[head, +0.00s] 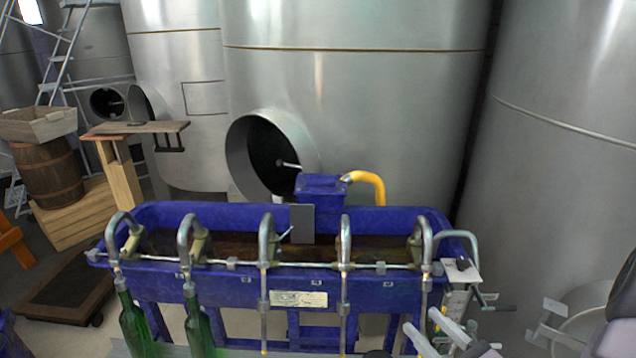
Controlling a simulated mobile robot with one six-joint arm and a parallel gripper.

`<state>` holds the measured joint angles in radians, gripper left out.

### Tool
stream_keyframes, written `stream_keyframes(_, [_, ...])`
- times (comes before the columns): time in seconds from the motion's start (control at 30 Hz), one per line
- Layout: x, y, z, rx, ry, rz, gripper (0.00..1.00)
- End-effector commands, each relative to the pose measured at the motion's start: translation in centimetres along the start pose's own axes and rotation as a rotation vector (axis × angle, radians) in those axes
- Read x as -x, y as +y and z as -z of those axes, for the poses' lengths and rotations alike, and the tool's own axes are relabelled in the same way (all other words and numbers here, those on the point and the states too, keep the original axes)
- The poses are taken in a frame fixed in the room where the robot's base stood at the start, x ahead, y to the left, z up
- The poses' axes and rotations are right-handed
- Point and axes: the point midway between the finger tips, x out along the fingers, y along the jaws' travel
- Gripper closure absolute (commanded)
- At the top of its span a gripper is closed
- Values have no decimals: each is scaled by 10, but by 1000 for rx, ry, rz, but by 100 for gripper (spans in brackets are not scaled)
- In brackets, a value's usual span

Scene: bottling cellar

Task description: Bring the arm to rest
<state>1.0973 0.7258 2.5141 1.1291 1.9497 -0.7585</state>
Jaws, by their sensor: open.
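My gripper (421,319) shows at the bottom right of the head view, with two pale fingers apart and nothing seen between them. It is in front of the right end of the blue bottling filler (230,289), close to its rightmost spout. Whether it touches the filler cannot be told. The rest of my arm is mostly cut off by the lower right of the picture.
Two green bottles (134,326) (198,328) stand under the filler's left spouts. A yellow hose (372,184) rises behind the trough. Large steel tanks (350,90) close off the back and right. A barrel (48,174) and wooden crate (38,124) stand at left.

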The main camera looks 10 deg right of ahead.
Motion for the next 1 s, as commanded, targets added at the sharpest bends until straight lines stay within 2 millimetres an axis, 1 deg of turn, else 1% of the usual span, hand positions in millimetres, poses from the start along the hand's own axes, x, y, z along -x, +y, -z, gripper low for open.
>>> stream_keyframes(0.03, [-16,36,-18,76,8,-157,49])
stream_keyframes(0.07, [-22,60,-27,123,19,-260,49])
stream_keyframes(0.1, [-27,94,-37,191,37,-400,49])
stream_keyframes(0.17, [-24,146,-47,317,76,-618,49])
stream_keyframes(0.2, [-16,180,-50,422,111,-770,49])
stream_keyframes(0.23, [-7,202,-50,513,140,-881,49])
stream_keyframes(0.27, [3,221,-50,608,171,-983,49])
stream_keyframes(0.3, [18,240,-47,746,212,-1105,49])
stream_keyframes(0.33, [30,249,-45,858,243,-1185,49])
stream_keyframes(0.37, [40,256,-43,974,273,-1253,49])
stream_keyframes(0.4, [52,259,-42,1140,309,-1325,49])
stream_keyframes(0.47, [64,256,-44,1392,352,-1388,49])
stream_keyframes(0.5, [68,251,-49,1553,372,-1400,49])
stream_keyframes(0.57, [69,243,-60,1768,388,-1384,49])
stream_keyframes(0.6, [68,239,-68,1886,391,-1359,49])
stream_keyframes(0.63, [67,236,-74,1961,391,-1338,49])
stream_keyframes(0.7, [66,232,-86,2087,387,-1291,49])
stream_keyframes(0.77, [64,230,-92,2146,384,-1265,49])
stream_keyframes(0.83, [64,228,-95,2172,386,-1253,49])
stream_keyframes(1.0, [64,228,-95,2170,387,-1254,49])
